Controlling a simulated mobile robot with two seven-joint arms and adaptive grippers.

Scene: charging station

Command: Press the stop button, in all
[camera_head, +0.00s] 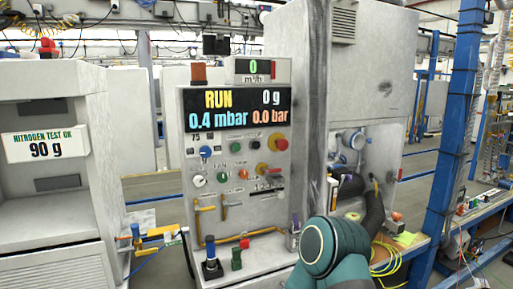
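The grey control panel (236,155) stands upright in the middle of the head view, with a lit display (236,110) reading RUN, 0 g, 0.4 mbar and 0.0 bar. A large red mushroom button (281,144) on a yellow base sits at the panel's right edge. I cannot read which one is labelled stop. My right arm's teal joint shows low, right of the panel and apart from both buttons. Neither gripper can be made out.
Yellow handles (205,208) and a ledge with blue and green fittings (211,250) stick out below. A grey cabinet (50,165) stands at left, a blue post (450,130) at right. The panel's front is unobstructed.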

